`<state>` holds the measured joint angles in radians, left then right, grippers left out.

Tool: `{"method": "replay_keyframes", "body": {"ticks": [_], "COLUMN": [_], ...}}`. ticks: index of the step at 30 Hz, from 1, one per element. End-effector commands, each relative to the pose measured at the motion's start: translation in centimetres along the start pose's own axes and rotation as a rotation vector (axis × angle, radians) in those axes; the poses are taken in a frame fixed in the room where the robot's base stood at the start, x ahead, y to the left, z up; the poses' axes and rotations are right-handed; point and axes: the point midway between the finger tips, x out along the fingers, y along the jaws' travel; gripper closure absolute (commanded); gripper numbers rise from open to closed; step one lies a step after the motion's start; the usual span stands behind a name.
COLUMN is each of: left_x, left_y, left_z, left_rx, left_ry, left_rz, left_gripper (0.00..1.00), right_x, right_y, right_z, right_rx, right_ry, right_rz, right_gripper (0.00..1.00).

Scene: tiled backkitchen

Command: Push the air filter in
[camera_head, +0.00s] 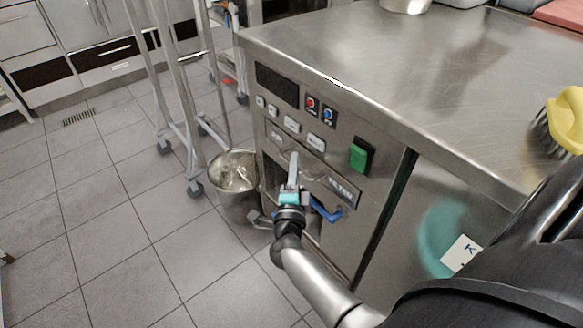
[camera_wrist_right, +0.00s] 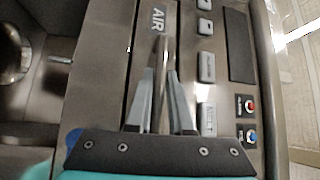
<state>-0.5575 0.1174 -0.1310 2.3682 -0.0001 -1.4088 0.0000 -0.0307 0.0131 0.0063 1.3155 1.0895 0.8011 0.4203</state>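The air filter (camera_head: 342,188) is a metal panel across the front of a steel cabinet, with "AIR" at one end and "FILTER" at the other. Its grey handle shows between my fingers in the right wrist view (camera_wrist_right: 161,60). My right gripper (camera_head: 293,160) is at the middle of the panel, its fingers close together on either side of the handle, apparently shut on it. The gripper hides part of the panel, and I cannot tell how far the filter stands out. My left gripper is not in view.
Buttons and a green switch (camera_head: 361,155) sit above the panel. A blue handle (camera_head: 327,211) and dark opening are below. A metal bucket (camera_head: 234,180) and wheeled rack (camera_head: 190,150) stand left. A yellow brush (camera_head: 568,120) is on the worktop (camera_head: 400,75). Left floor is clear.

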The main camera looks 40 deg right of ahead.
Motion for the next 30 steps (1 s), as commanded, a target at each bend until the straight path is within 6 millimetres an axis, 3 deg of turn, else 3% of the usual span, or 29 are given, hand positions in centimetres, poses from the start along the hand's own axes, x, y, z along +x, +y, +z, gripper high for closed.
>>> {"method": "replay_keyframes", "body": {"ticks": [1, 6, 17, 22, 30], "left_x": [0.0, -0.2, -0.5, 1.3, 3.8], "left_y": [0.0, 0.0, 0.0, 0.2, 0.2], "left_z": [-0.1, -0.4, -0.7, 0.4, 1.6], "left_rx": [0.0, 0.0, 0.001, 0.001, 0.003], "left_ry": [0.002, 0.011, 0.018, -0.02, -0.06], "left_rz": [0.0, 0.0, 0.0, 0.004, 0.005], "left_gripper": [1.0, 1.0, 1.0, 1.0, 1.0], "right_x": [0.1, -0.1, -0.8, -3.4, -10.0], "right_y": [-0.1, 0.0, 0.1, 0.0, 0.0], "right_z": [0.0, 0.1, 0.1, 0.1, 0.1], "right_rx": [0.0, -0.001, -0.002, -0.001, -0.003], "right_ry": [0.0, -0.001, -0.003, -0.005, -0.003], "right_rz": [-0.002, 0.0, 0.004, 0.007, 0.006], "right_gripper": [0.74, 0.55, 0.54, 0.54, 0.54]}}
